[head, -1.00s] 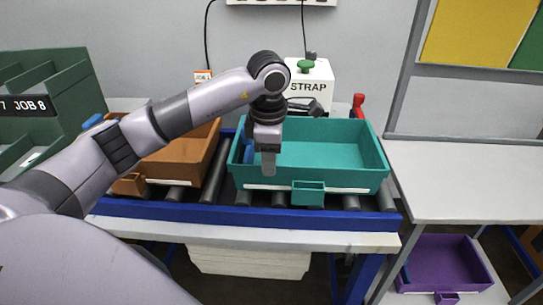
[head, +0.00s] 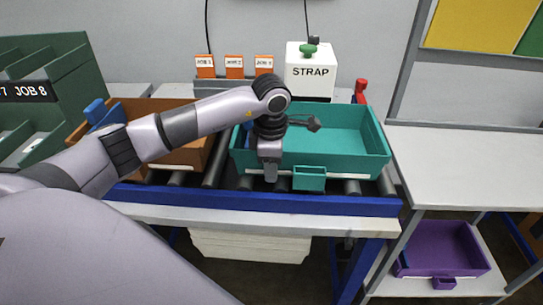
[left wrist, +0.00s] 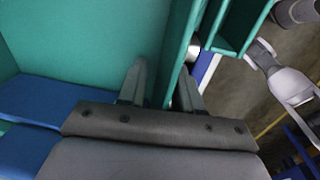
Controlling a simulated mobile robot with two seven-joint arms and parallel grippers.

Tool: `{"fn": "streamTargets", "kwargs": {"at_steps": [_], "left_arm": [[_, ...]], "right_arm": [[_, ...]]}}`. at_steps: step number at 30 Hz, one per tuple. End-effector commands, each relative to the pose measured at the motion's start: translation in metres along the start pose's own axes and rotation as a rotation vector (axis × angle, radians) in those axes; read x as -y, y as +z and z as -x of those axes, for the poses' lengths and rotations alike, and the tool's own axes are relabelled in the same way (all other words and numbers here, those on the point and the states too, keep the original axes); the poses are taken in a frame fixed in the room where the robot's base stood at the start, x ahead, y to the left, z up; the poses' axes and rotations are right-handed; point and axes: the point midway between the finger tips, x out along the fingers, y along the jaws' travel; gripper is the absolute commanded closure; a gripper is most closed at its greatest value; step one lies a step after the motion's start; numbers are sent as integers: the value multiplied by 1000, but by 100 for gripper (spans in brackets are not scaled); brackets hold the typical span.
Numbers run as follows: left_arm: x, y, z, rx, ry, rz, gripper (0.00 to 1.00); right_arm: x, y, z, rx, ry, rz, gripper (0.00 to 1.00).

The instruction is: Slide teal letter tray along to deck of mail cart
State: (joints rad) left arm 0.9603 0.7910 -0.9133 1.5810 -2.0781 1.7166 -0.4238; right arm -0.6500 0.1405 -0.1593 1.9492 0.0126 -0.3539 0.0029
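The teal letter tray (head: 345,150) sits on the roller conveyor (head: 225,180), with a small teal holder on its front wall. Blue pieces lie inside its left end, and its inside (left wrist: 90,40) fills much of the left wrist view. My left gripper (head: 270,177) is at the front wall, left of the holder. In the left wrist view its two fingers (left wrist: 162,92) straddle the wall, one inside and one outside. A gap shows between the inner finger and the wall. A white-topped deck (head: 465,165), seemingly the mail cart's, stands right of the conveyor.
A brown tray (head: 190,158) is left of the teal one on the rollers. A white STRAP box (head: 311,75) and a red handle (head: 361,88) stand behind. A purple tray (head: 440,250) is on the lower shelf at right. The white deck is bare.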

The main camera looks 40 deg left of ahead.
Motion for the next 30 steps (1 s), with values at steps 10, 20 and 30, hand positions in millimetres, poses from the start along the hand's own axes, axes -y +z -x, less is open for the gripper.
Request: {"fn": "streamTargets", "kwargs": {"at_steps": [10,20,30], "left_arm": [[0,0,-1,0,0,-1,86],[0,0,-1,1,0,-1,100],[0,0,-1,1,0,-1,100]], "right_arm": [[0,0,0,-1,0,0,100],[0,0,0,-1,0,0,100],[0,-1,0,-1,0,0,100]]}}
